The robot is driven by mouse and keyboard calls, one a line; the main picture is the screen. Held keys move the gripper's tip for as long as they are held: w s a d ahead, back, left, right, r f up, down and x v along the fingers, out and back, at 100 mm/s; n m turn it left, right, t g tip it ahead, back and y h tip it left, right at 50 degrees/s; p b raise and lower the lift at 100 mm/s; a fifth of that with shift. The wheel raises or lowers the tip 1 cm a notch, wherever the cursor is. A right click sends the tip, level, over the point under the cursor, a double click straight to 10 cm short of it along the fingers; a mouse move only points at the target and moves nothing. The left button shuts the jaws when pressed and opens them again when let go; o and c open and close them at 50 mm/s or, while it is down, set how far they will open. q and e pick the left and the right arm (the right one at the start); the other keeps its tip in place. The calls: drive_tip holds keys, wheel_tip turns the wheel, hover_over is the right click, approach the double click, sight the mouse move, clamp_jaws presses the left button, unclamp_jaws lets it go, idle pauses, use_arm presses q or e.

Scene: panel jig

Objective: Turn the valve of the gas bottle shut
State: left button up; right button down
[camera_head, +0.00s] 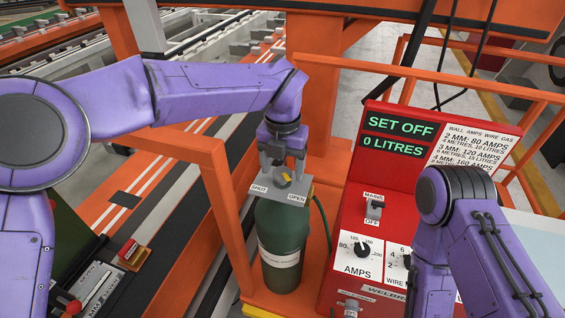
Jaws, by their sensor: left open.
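The green gas bottle (283,240) stands upright left of the red welding set. A grey plate (262,190) on its top is marked SHUT at the left and OPEN at the right. The valve (284,180), dark with a yellow mark, sits at the middle of the plate; its exact angle is hard to tell. My left gripper (282,168) points down over the valve, open, with its fingers apart above it. I cannot tell whether they touch it. My right arm is in front of the welding set; its gripper does not show.
The red welding set (340,245) has a display (397,134) reading SET OFF, 0 LITRES, a mains switch (374,208) and an amps dial (362,249). A dark hose (325,222) runs beside the bottle. Orange frame posts (222,205) stand close at the left.

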use_arm(q)
drive_tip(key=shift+w+f, duration=0.25)
drive_tip(key=shift+s+r, duration=0.15)
drive_tip(key=shift+s, duration=0.2)
drive_tip(key=shift+s+r, duration=0.1)
drive_tip(key=shift+s, duration=0.15)
drive_tip(key=c, duration=0.4)
drive_tip(key=shift+a, duration=0.1)
drive_tip(key=c, duration=0.7)
drive_tip(key=shift+o, duration=0.2)
